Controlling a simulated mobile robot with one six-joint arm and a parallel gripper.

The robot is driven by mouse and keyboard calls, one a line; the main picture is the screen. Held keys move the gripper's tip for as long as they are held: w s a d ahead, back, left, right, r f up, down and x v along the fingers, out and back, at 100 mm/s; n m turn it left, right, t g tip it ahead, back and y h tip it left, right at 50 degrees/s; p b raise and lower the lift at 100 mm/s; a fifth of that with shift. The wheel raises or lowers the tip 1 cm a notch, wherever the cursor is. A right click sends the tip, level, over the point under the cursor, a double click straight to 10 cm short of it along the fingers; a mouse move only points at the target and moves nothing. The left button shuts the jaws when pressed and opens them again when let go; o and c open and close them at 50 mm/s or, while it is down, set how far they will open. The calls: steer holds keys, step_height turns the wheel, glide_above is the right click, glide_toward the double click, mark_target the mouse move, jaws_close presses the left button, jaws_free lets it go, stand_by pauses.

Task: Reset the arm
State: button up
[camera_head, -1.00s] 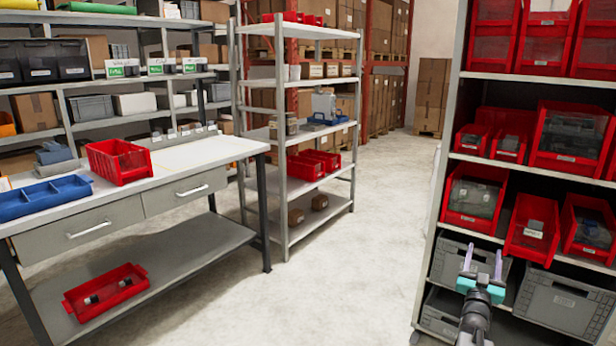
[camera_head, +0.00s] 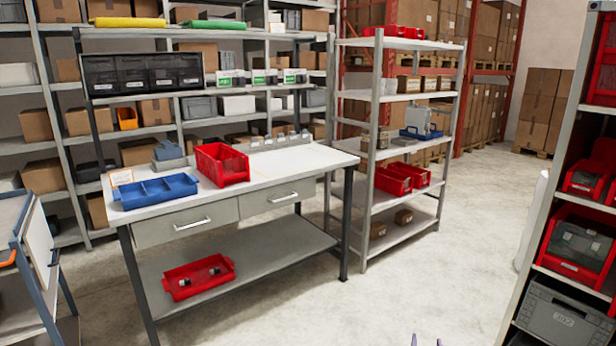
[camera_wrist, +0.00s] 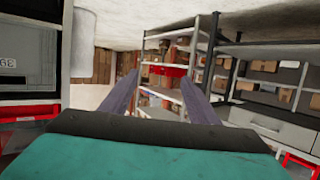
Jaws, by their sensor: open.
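My gripper shows in the wrist view (camera_wrist: 160,85), with its two grey-purple fingers apart and nothing between them. Its teal body fills the bottom of that view. In the head view only the fingertips (camera_head: 427,341) show at the bottom edge, over bare floor; the rest of the arm is out of frame. The fingers touch nothing that I can see.
A workbench (camera_head: 290,172) holds a red bin (camera_head: 222,165) and a blue tray (camera_head: 155,191); another red bin (camera_head: 198,277) lies on its lower shelf. An open shelf unit (camera_head: 385,153) stands behind. A rack (camera_head: 545,240) with red bins is at right. The floor between is clear.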

steer(key=s+a+f+n+g+y+p, duration=0.35)
steer(key=s+a+f+g, duration=0.55)
steer(key=s+a+f, duration=1.05)
steer(key=s+a+g, duration=0.2)
steer(key=s+g, duration=0.3)
steer(key=s, duration=0.7)
steer(key=s+a+r+g+y, duration=0.1)
steer(key=s+g, duration=0.4)
steer(key=s, duration=0.7)
steer(key=shift+s+a+r+p, duration=0.2)
steer(key=shift+a+p, duration=0.2)
steer(key=shift+a, duration=0.25)
steer(key=shift+w, duration=0.1)
steer(key=c, duration=0.6)
steer(key=shift+d, duration=0.1)
